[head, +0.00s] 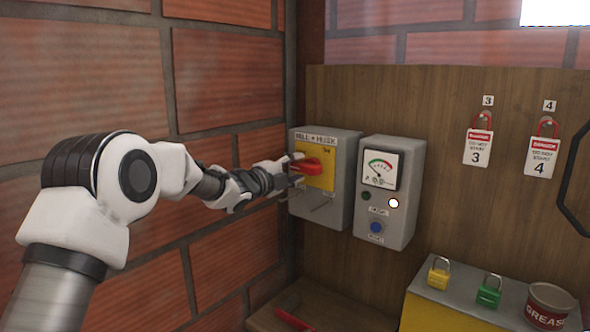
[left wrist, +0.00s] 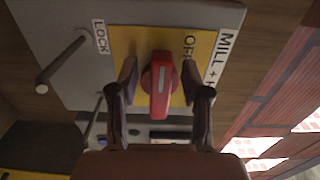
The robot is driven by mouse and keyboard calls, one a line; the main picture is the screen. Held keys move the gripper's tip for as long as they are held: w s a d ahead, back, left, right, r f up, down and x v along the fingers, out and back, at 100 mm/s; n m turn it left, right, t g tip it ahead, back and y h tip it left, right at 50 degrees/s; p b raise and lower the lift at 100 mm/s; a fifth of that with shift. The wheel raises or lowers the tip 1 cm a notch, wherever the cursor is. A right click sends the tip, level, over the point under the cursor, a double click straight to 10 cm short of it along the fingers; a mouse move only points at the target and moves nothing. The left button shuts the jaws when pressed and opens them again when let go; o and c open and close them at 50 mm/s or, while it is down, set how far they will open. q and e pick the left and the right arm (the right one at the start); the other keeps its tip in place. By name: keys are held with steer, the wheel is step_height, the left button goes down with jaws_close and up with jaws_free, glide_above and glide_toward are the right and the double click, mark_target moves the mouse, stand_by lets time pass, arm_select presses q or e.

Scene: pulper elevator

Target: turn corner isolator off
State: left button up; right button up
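The corner isolator (head: 345,207) is a grey box on the wooden board, next to the brick corner, with a yellow plate and a red rotary handle (head: 309,167). In the left wrist view the red handle (left wrist: 161,84) has a white line running up the picture; a partly hidden "OF…" label is to its upper right. My left gripper (head: 291,172) is at the handle. In the left wrist view its fingers (left wrist: 159,80) stand on either side of the handle, with yellow plate showing in gaps on both sides. My right gripper is out of view.
A grey meter box (head: 409,213) with a gauge, lamp and blue button is just right of the isolator. Danger tags (head: 478,148) hang farther right. A yellow padlock (head: 438,274), a green padlock (head: 489,291) and a grease tin (head: 548,306) stand below. Bare rods project from the isolator's front.

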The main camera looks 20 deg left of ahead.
arm_select(q)
steer(key=v, duration=1.2)
